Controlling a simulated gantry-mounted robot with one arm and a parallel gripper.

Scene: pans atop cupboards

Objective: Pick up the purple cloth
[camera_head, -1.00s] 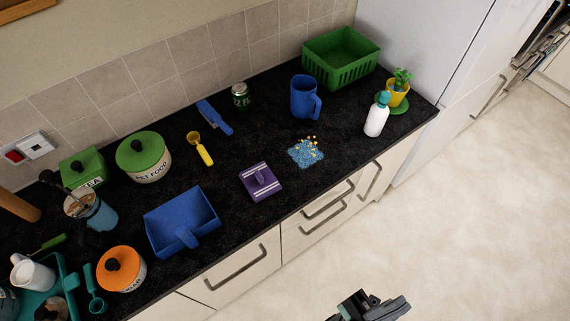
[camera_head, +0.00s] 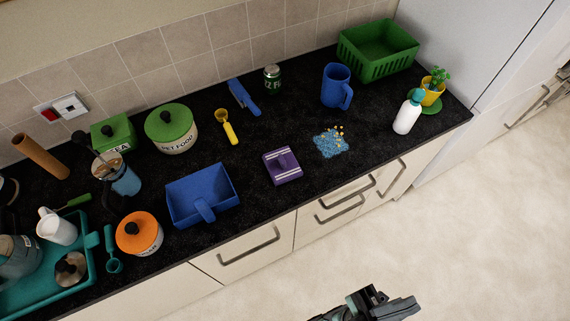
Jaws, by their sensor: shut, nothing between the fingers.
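The purple cloth (camera_head: 283,165) is folded, with white stripes and a raised fold in its middle. It lies flat on the black counter, near the front edge. My gripper (camera_head: 385,300) is at the bottom of the view, in front of the counter and over the floor. It is shut and empty, well apart from the cloth.
A blue dustpan (camera_head: 199,196) lies left of the cloth. Blue and yellow crumbs (camera_head: 331,143) lie to its right. The floor (camera_head: 480,230) is clear.

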